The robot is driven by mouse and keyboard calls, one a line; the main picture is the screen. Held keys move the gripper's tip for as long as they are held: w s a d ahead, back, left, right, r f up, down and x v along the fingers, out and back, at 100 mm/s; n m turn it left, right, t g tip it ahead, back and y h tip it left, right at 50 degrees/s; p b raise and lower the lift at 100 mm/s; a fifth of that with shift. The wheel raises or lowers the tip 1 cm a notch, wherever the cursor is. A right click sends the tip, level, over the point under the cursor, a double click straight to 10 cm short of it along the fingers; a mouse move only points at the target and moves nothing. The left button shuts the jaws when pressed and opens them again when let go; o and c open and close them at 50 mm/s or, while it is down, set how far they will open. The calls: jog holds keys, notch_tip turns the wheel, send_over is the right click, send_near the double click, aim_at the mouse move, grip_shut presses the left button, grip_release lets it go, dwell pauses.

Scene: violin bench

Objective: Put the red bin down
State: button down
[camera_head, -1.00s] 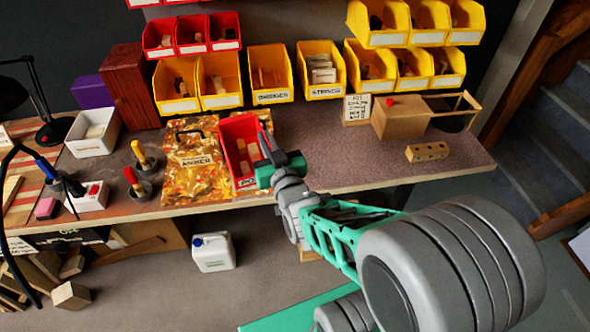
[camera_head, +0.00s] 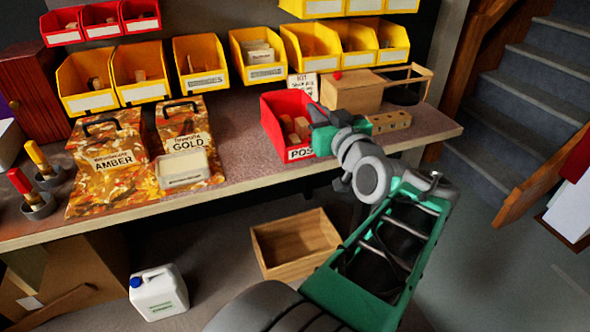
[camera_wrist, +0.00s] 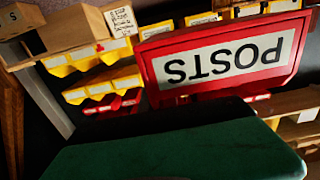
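The red bin (camera_head: 274,125), labelled POSTS and holding several wooden pieces, is upright at the right part of the bench (camera_head: 235,150). I cannot tell whether its underside touches the bench. My gripper (camera_head: 322,118) is at the bin's right side, with its fingers over the top of the side wall, and appears shut on it. The finger contact is partly hidden. In the wrist view, the bin's front (camera_wrist: 225,60) shows close by, with its label upside down, beyond a green part of my gripper.
Right of the bin are a cardboard-coloured box (camera_head: 352,92) and a drilled wooden block (camera_head: 390,121). The GOLD case (camera_head: 188,125), with a pale container (camera_head: 182,168) on it, and the AMBER case (camera_head: 108,165) lie left. Bare bench separates GOLD and bin. Yellow bins (camera_head: 202,62) hang behind.

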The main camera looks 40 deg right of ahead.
jog(key=w+d+f+b, duration=0.1)
jog(key=w+d+f, duration=0.1)
jog(key=w+f, duration=0.1)
jog(key=w+d+f, duration=0.3)
jog(key=w, duration=0.1)
jog(key=w+d+f+b, duration=0.1)
jog(key=w+d+f, duration=0.2)
jog(key=shift+w+d+f+b, duration=0.25)
jog(key=shift+f+b, duration=0.1)
notch_tip(320, 180, down, 3)
jog(key=shift+w+d+r+b, duration=0.1)
jog(key=shift+r+b, duration=0.05)
jog(key=shift+b, duration=0.25)
jog(key=shift+f, duration=0.25)
jog(key=shift+f+b, duration=0.2)
jog(key=shift+b, duration=0.1)
jog(key=c, duration=1.6)
grip_release()
jog(key=shift+c, duration=0.2)
jog(key=shift+r, duration=0.1)
jog(key=shift+r+p, duration=0.2)
jog(key=shift+p, duration=0.2)
jog(key=v, duration=1.2)
jog(key=shift+p, duration=0.3)
